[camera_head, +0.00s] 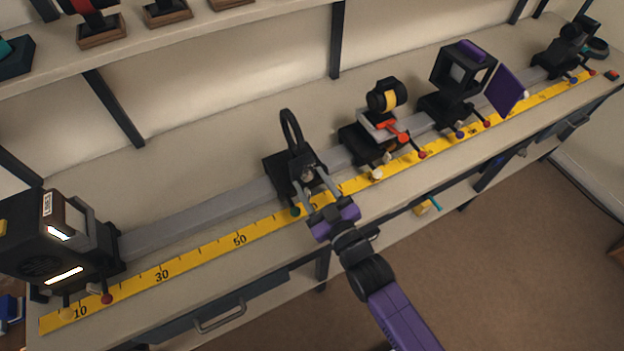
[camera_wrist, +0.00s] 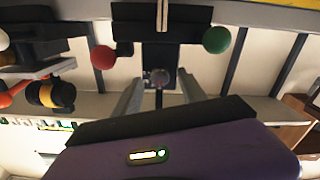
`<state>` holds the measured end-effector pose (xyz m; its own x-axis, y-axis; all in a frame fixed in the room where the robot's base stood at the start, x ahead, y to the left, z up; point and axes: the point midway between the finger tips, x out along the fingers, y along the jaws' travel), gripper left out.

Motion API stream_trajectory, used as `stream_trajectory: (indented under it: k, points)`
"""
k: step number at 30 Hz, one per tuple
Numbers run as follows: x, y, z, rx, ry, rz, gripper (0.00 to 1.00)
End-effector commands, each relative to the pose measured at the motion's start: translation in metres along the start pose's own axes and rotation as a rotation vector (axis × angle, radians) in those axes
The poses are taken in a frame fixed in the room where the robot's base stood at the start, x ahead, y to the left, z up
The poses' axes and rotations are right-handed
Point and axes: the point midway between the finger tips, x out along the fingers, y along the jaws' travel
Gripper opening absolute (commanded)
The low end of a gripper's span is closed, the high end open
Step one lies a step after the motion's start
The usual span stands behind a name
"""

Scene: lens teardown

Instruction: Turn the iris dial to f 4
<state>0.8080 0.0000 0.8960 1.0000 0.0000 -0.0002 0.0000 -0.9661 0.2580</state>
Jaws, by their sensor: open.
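A dark upright hoop (camera_head: 291,130), which looks like the iris, stands on a black carriage (camera_head: 275,167) on the rail. I cannot read any f-numbers or dial mark. My gripper (camera_head: 313,184) is open at the front of this carriage, its fingers pointing towards it. In the wrist view, a small round grey knob (camera_wrist: 159,77) on a dark post shows between the two open fingers (camera_wrist: 160,88); I cannot tell whether it is the dial. The fingers look apart from it. A green ball knob (camera_wrist: 217,40) and a red ball knob (camera_wrist: 103,57) flank the post.
The rail (camera_head: 200,223) runs along the bench behind a yellow scale (camera_head: 205,254). A lamp box (camera_head: 50,250) stands left. A carriage with a yellow-banded lens (camera_head: 388,97) and a framed holder (camera_head: 462,72) stand right. A shelf is above.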

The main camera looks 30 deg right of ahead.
Motion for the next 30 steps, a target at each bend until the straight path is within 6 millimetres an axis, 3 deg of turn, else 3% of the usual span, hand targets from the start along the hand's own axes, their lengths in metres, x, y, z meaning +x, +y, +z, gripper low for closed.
stream_trajectory:
  k: [10, 18, 30]
  points:
    - [0.0046, 0.0000, 0.0001, 0.000, 0.000, 0.000, 0.49]
    - [0.0044, -0.0001, 0.0000, 0.000, 0.000, 0.000, 0.00]
    - [0.0042, -0.0006, 0.0003, 0.066, 0.001, -0.001, 0.00]
